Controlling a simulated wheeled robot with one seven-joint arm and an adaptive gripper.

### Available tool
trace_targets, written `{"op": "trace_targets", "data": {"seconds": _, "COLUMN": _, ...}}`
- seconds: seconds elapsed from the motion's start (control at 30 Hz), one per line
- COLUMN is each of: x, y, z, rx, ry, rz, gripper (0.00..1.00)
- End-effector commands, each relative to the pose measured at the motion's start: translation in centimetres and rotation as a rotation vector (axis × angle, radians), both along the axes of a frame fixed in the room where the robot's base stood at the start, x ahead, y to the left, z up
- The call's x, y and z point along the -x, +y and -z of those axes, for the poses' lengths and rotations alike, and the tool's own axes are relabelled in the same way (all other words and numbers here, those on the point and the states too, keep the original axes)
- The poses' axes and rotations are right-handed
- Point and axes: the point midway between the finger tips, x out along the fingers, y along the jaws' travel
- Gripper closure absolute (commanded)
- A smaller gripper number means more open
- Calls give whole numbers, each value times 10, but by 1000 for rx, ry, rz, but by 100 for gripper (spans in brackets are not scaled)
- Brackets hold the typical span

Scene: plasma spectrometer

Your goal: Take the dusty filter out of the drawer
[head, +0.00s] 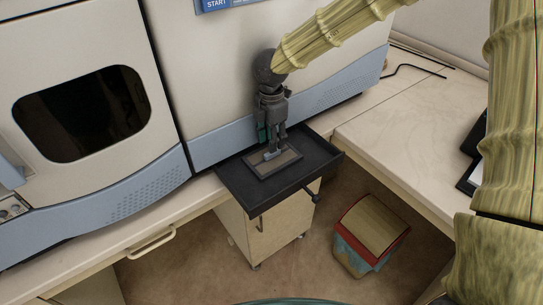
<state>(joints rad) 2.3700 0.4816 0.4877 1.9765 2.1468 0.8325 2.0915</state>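The dusty filter (287,161) is a flat panel with a dark frame and a brownish-grey face, lying in the drawer. A small pale blue-grey piece, perhaps a handle, shows on it below my fingers. The black drawer (322,156) is pulled out from under the spectrometer. My gripper (275,150) points down over the filter, with its fingertips close to the pale piece. The fingers hide part of the filter. I cannot tell whether they touch or grip the piece.
The spectrometer (221,70) stands behind the drawer on a pale bench (400,125). A wooden cabinet (270,232) stands below the drawer. A red and teal bin (362,250) with a tan top is on the floor to the right. Bench space at right is mostly clear.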

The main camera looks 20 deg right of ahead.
Motion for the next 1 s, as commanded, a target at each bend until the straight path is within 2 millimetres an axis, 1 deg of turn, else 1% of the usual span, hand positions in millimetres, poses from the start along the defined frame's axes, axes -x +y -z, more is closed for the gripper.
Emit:
{"op": "trace_targets", "data": {"seconds": 0.07, "x": 0, "y": -1, "z": 5, "rx": 1, "ry": 1, "rz": -1, "gripper": 61}}
{"op": "trace_targets", "data": {"seconds": 0.3, "x": 0, "y": -1, "z": 35, "rx": 2, "ry": 2, "rz": -2, "gripper": 61}}
{"op": "trace_targets", "data": {"seconds": 0.4, "x": 0, "y": -1, "z": 43, "rx": 0, "ry": 1, "rz": -1, "gripper": 61}}
{"op": "trace_targets", "data": {"seconds": 0.5, "x": 0, "y": -1, "z": 46, "rx": 0, "ry": 0, "rz": 0, "gripper": 61}}
{"op": "trace_targets", "data": {"seconds": 0.7, "x": -1, "y": -1, "z": 47, "rx": 0, "ry": -1, "rz": 0, "gripper": 61}}
{"op": "trace_targets", "data": {"seconds": 0.77, "x": -1, "y": -1, "z": 47, "rx": 0, "ry": -1, "rz": 0, "gripper": 70}}
{"op": "trace_targets", "data": {"seconds": 0.9, "x": -1, "y": -1, "z": 46, "rx": 0, "ry": -1, "rz": 0, "gripper": 95}}
{"op": "trace_targets", "data": {"seconds": 0.93, "x": -1, "y": -1, "z": 46, "rx": 0, "ry": -1, "rz": 0, "gripper": 100}}
{"op": "trace_targets", "data": {"seconds": 1.0, "x": -1, "y": -1, "z": 46, "rx": 0, "ry": -1, "rz": 0, "gripper": 100}}
